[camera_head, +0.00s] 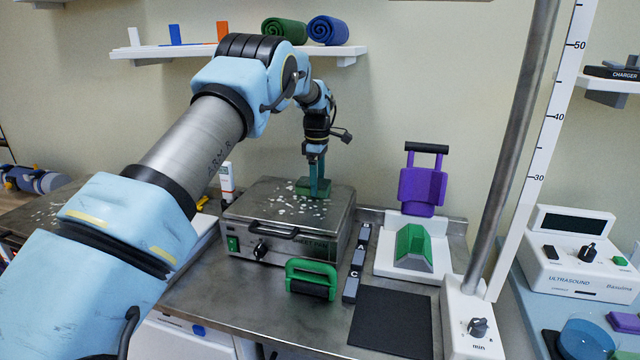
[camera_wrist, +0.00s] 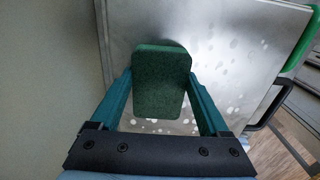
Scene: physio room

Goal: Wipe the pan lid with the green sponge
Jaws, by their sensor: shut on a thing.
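The pan lid (camera_head: 262,210) is the flat steel top of a boxy heating unit (camera_head: 280,242) on the steel table. White spots lie over its middle and around the sponge. In the wrist view the lid (camera_wrist: 225,50) also shows pale spots, mostly right of and below the sponge. My gripper (camera_head: 319,178) points down over the lid's back right part and is shut on the green sponge (camera_head: 312,190). In the wrist view the sponge (camera_wrist: 160,85) sits between the two teal fingers. The sponge is at or just above the lid; I cannot tell whether it touches.
A green handle (camera_head: 312,271) stands at the unit's front. Dark lettered blocks (camera_head: 357,262), a black mat (camera_head: 392,318) and a white stand with a purple piece (camera_head: 423,190) are to the right. A metal pole (camera_head: 512,150) rises beyond. A wall shelf (camera_head: 180,50) hangs behind my arm.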

